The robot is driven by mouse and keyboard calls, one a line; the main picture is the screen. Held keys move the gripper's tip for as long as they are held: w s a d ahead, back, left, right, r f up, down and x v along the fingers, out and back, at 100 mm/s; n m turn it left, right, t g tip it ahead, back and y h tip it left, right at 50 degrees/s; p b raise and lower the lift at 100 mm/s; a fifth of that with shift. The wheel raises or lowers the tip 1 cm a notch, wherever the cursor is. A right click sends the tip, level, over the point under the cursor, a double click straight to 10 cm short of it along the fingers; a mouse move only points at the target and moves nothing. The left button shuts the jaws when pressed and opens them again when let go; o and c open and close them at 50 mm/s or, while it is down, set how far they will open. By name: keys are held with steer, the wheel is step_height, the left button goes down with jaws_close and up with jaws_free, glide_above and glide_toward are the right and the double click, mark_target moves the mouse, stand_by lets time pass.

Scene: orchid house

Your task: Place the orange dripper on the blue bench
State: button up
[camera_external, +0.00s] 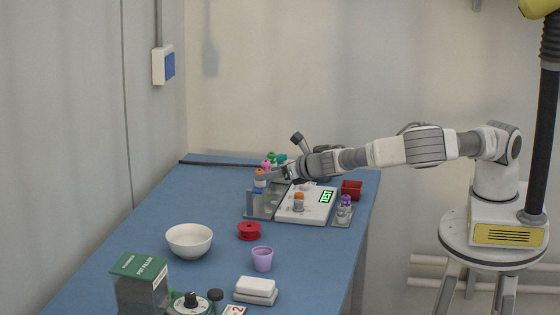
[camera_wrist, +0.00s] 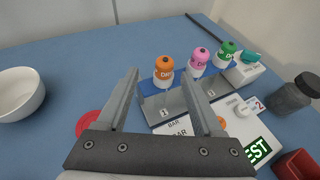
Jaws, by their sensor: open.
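The orange dripper (camera_wrist: 164,69) stands upright in a grey rack (camera_wrist: 163,106), at the left end of a row with a pink dripper (camera_wrist: 199,58) and a green dripper (camera_wrist: 226,50). In the external view the orange dripper (camera_external: 260,178) is small and partly hidden near my fingers. My gripper (camera_wrist: 160,75) is open and empty in the wrist view, its fingertips to either side of the orange dripper in the picture. I cannot tell whether they touch it. In the external view my gripper (camera_external: 274,174) is over the rack. The blue bench (camera_external: 190,207) lies beneath.
A white device with a green display (camera_external: 318,210) stands right of the rack, with an orange-topped item (camera_external: 299,201) on it. A red spool (camera_external: 249,231), white bowl (camera_external: 189,241) and purple cup (camera_external: 262,259) stand nearer. A red box (camera_external: 352,189) is right.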

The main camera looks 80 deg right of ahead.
mark_target(260, 170)
steer(key=shift+d+x, duration=0.15)
steer(key=shift+x, duration=1.2)
steer(key=shift+d+x, duration=0.15)
steer(key=shift+x, duration=1.2)
steer(key=shift+r, duration=0.15)
steer(key=shift+s, duration=0.1)
jaws_close()
